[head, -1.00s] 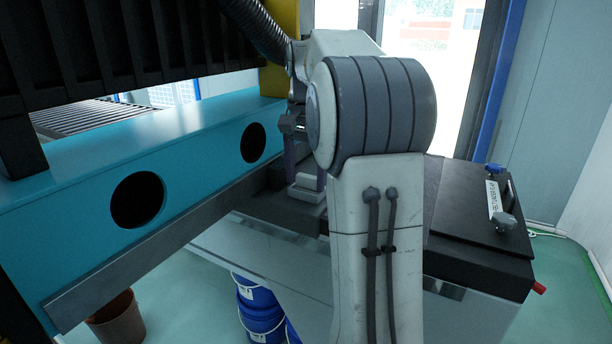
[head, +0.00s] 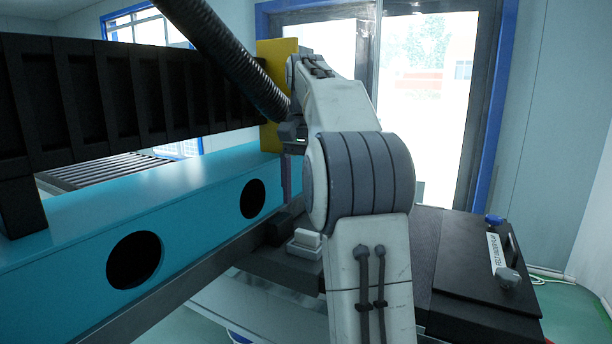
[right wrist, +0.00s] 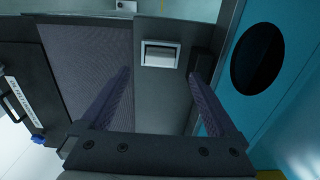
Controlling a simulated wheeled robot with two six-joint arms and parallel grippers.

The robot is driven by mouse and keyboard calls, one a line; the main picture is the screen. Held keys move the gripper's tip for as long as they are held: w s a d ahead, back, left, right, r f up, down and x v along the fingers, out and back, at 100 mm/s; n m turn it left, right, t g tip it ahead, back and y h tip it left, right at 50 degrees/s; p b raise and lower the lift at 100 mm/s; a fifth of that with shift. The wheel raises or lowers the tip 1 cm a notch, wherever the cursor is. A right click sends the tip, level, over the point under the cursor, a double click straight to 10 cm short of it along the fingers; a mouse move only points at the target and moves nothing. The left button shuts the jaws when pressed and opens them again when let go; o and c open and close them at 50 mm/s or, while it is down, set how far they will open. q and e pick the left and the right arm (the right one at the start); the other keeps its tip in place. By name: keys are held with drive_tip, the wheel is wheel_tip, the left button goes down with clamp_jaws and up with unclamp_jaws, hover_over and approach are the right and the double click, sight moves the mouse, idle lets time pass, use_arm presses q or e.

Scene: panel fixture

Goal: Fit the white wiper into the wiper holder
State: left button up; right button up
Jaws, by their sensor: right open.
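The white wiper (head: 307,238) is a small pale block. It sits upright in the low, light-coloured wiper holder (head: 303,251) on the dark bench top, partly beside my arm in the head view. In the right wrist view the wiper (right wrist: 160,55) shows inside the holder's pale rim (right wrist: 146,64), ahead of and between my fingers. My right gripper (right wrist: 161,78) is open and empty, with its purple fingers apart and clear of the wiper. In the head view its fingers (head: 286,183) show above and behind the holder, partly hidden by my arm. My left gripper is not in view.
A turquoise beam (head: 190,215) with round holes runs along the left, close to the bench. A black ribbed panel (head: 110,100) and a yellow post (head: 272,75) stand above it. A black labelled box lid (head: 480,250) with knobs is at the right.

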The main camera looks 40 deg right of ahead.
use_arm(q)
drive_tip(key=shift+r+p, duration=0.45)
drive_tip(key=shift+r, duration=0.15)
use_arm(e)
drive_tip(key=shift+r, duration=1.95)
